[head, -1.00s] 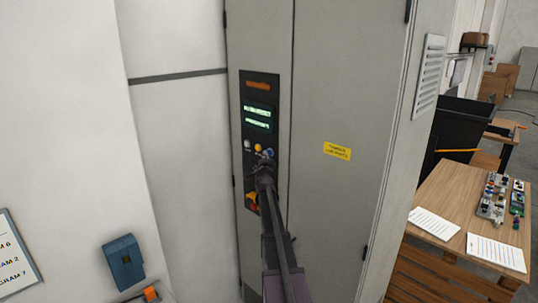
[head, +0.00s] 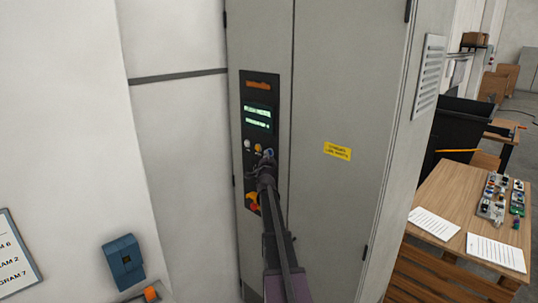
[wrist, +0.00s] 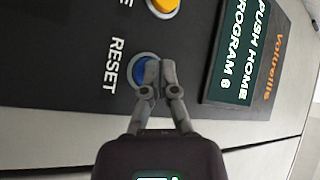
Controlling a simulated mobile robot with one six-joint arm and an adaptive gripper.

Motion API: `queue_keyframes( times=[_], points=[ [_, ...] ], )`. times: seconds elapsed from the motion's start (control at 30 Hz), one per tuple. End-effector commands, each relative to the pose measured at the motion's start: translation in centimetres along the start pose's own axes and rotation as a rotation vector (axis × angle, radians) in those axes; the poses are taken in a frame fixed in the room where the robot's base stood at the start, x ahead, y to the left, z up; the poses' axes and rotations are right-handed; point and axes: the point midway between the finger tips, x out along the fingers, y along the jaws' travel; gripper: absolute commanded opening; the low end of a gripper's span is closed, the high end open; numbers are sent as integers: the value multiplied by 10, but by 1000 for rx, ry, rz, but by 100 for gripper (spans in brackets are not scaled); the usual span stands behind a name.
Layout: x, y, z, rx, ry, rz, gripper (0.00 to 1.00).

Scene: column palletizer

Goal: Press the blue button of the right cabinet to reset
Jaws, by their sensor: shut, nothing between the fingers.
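The grey cabinet (head: 330,110) has a dark control panel (head: 248,120) with a lit screen (head: 257,116). In the wrist view the screen (wrist: 246,52) reads "PUSH HOME" and a program number. The round blue button (wrist: 141,70) sits beside the word RESET; its edge nearest the fingers is partly covered. It also shows in the head view (head: 269,153). My gripper (wrist: 160,72) is shut and empty, its fingertips over the blue button's edge. Whether they touch it I cannot tell. In the head view my gripper (head: 265,164) is at the panel, just below the button.
A yellow button (wrist: 163,5) is next to the blue one. A red and yellow knob (head: 252,202) sits low on the panel. A blue box (head: 123,262) is on the wall at left. A wooden table (head: 440,190) with papers and parts stands at right.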

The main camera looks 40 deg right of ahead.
Motion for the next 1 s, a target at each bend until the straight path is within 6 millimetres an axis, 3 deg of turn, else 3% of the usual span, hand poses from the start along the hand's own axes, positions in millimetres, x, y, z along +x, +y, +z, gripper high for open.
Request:
queue_keyframes(
  times=[1.0],
  points=[
    [-10,-7,6,-2,1,0,0]
  ],
)
